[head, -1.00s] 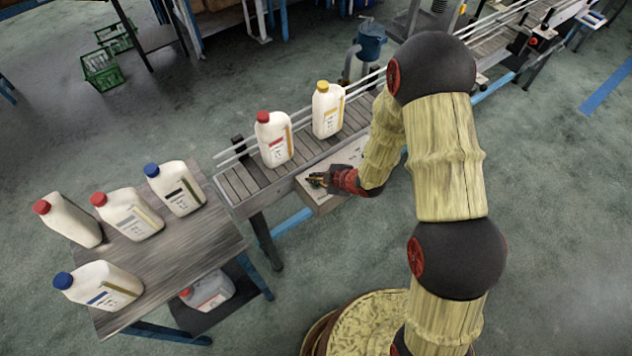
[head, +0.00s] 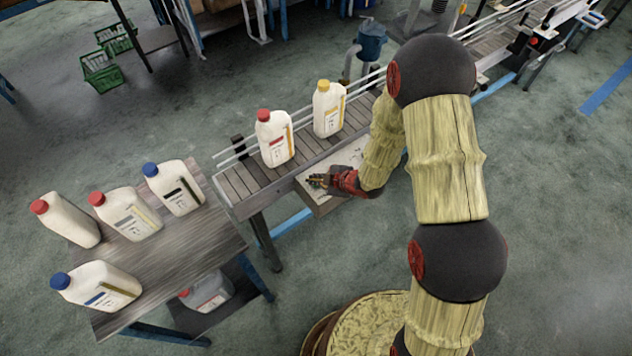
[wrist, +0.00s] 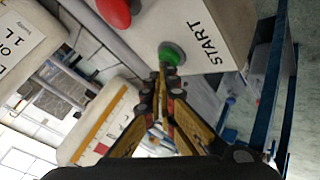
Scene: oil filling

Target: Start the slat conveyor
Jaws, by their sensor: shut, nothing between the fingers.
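The slat conveyor (head: 240,186) runs from the lower left to the upper right in the head view, with two white jugs on its slats, one red-capped (head: 275,142) and one yellow-capped (head: 328,112). A pale control box (head: 345,161) is on its near side. In the wrist view, the box carries a green button (wrist: 172,53) beside the word START and a red button (wrist: 114,11). My gripper (wrist: 164,76) is shut and empty, its tips right at the lower edge of the green button. Contact and button depth cannot be told. It also shows in the head view (head: 316,181).
A wooden table (head: 190,248) at the left holds several white jugs, with another jug (head: 207,293) on its lower shelf. Guide rails (head: 236,151) line the conveyor's far side. A blue container (head: 371,40) stands behind it. Green baskets (head: 102,72) are on the floor.

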